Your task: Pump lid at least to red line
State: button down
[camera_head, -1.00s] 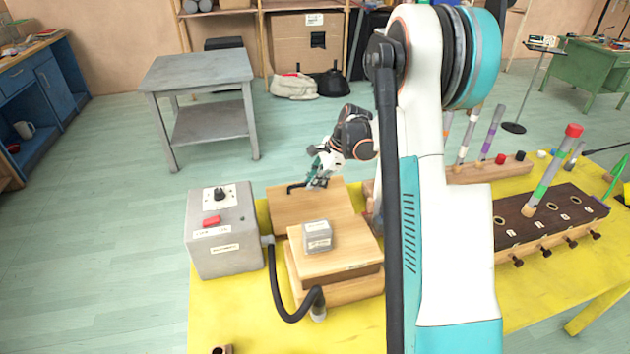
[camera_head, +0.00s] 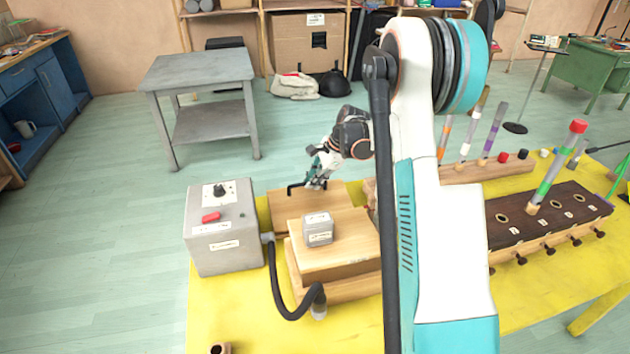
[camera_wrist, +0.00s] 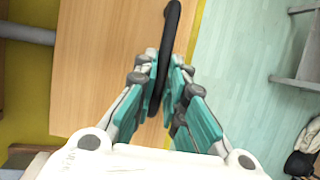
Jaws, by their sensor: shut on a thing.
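The wooden lid (camera_head: 330,202) lies at the far side of the wooden pump on the yellow table. It also shows in the wrist view (camera_wrist: 100,70). A bent black handle (camera_head: 295,188) sits at its far edge. My gripper (camera_head: 317,183) is shut on this handle; in the wrist view the black bar (camera_wrist: 171,35) passes between my fingers (camera_wrist: 163,78). Nearer the camera is a second wooden board (camera_head: 345,245) with a grey weight block (camera_head: 318,230) on it. Its raised box has a darker wooden side. I cannot make out a red line.
A grey control box (camera_head: 222,235) with a red switch stands left of the pump. A black hose (camera_head: 275,290) joins box and pump. My arm hides the pump's right side. A dark board with colored tubes (camera_head: 550,212) lies at the right.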

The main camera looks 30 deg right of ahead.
aim_at(316, 198)
jog(key=shift+w, duration=0.2)
jog(key=shift+w+d+f+b, duration=0.2)
jog(key=shift+w+f+b, duration=0.3)
jog(key=shift+f, duration=0.15)
jog(key=shift+r, duration=0.1)
jog(key=shift+s+a+r+p, duration=0.15)
jog(key=shift+s+r+p, duration=0.4)
jog(key=shift+r, duration=0.25)
jog(key=shift+s+r, duration=0.2)
jog(key=shift+s+a+r+p, duration=0.3)
jog(key=shift+s+r+p, duration=0.25)
jog(key=shift+s+r, duration=0.35)
jog(key=c, duration=1.6)
grip_release()
jog(key=shift+f, duration=0.15)
